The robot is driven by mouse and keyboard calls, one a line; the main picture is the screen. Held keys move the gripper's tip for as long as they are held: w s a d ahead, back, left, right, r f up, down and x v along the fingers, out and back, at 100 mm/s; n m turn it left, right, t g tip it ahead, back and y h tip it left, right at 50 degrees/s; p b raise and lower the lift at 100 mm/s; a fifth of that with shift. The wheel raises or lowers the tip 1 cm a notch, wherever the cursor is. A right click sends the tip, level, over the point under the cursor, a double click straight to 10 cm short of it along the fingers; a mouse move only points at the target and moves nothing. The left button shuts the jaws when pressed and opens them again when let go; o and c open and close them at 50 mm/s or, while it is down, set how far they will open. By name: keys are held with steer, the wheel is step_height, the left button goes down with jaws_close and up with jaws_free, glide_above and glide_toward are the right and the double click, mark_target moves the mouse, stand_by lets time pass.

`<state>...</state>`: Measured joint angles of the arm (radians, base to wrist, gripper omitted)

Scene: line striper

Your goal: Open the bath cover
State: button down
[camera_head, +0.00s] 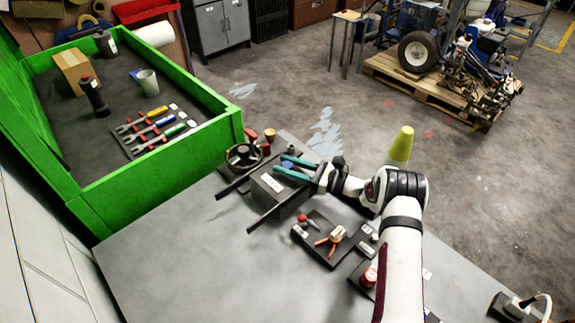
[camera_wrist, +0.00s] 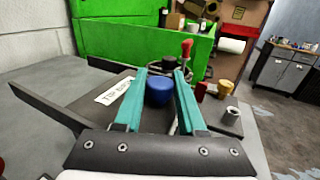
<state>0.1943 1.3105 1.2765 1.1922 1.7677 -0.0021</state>
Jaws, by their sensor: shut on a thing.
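The bath cover (camera_head: 263,197) is a dark flat lid with a white label, on the grey bench between two long dark bars. It also shows in the wrist view (camera_wrist: 92,108), with a blue round knob (camera_wrist: 158,91) on it. My gripper (camera_wrist: 160,72) has teal fingers on either side of the knob and is shut on it. In the head view my gripper (camera_head: 284,168) reaches in from the right over the cover. The fingers hide part of the cover's far side, so I cannot tell whether it is lifted.
A handwheel (camera_head: 243,156) and a red-handled lever (camera_wrist: 187,48) stand just beyond the cover. A small dark tray (camera_head: 318,247) with pliers lies nearer. A green-walled tool bench (camera_head: 150,180) is at the left. The bench's front left is clear.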

mark_target(269, 185)
stand_by(0.3)
steer(key=s+a, duration=0.4)
steer(key=s, duration=0.1)
steer(key=shift+a, duration=0.4)
steer(key=shift+w, duration=0.1)
steer(key=c, duration=0.5)
jaws_free()
steer(key=shift+d, duration=0.1)
steer(key=v, duration=1.5)
steer(key=shift+s+d, duration=0.2)
steer(key=shift+d, duration=0.05)
